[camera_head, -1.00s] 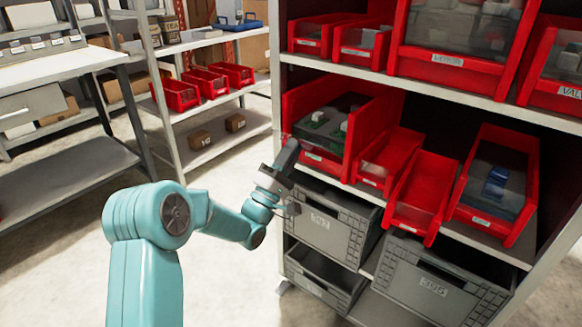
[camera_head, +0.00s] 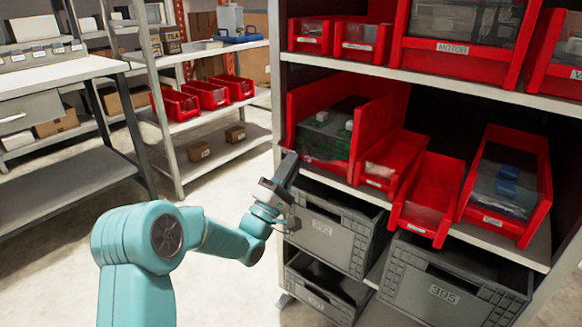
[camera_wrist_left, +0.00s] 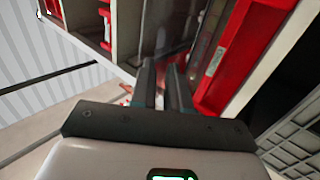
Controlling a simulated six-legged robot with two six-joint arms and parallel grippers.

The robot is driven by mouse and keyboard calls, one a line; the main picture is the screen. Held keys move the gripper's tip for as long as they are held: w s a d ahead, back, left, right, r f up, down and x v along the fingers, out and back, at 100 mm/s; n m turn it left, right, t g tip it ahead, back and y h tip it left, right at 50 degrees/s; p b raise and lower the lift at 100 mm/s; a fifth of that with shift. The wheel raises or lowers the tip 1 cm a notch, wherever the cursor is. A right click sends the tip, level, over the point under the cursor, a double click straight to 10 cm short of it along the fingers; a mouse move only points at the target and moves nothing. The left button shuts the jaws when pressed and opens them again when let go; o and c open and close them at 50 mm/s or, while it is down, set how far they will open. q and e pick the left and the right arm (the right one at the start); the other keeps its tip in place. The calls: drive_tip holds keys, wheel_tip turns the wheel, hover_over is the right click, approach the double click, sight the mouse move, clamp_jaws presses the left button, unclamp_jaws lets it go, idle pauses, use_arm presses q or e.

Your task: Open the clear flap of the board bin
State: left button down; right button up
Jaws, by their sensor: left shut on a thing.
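The board bin (camera_head: 381,118) is a red bin with green boards (camera_head: 338,126) inside, at the left end of the middle shelf in the head view. Its clear flap (camera_head: 322,152) is at the front, hard to make out there. In the wrist view a see-through panel (camera_wrist_left: 178,28) shows beyond the fingers, beside a red bin front with a white label (camera_wrist_left: 215,61). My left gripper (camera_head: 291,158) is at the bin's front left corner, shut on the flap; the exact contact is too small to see. Its fingers also show in the wrist view (camera_wrist_left: 163,78). My right gripper is out of view.
Smaller red bins (camera_head: 428,190) stand right of the board bin. Grey crates (camera_head: 335,228) stand below, close under my left gripper. A shelf above holds more red bins (camera_head: 450,45). The floor (camera_head: 225,185) left of the rack is clear.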

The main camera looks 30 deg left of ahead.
use_arm(q)
drive_tip(key=c, duration=1.2)
unclamp_jaws()
drive_tip(key=shift+o, duration=0.2)
drive_tip(key=v, duration=1.6)
drive_tip(key=shift+s, duration=0.2)
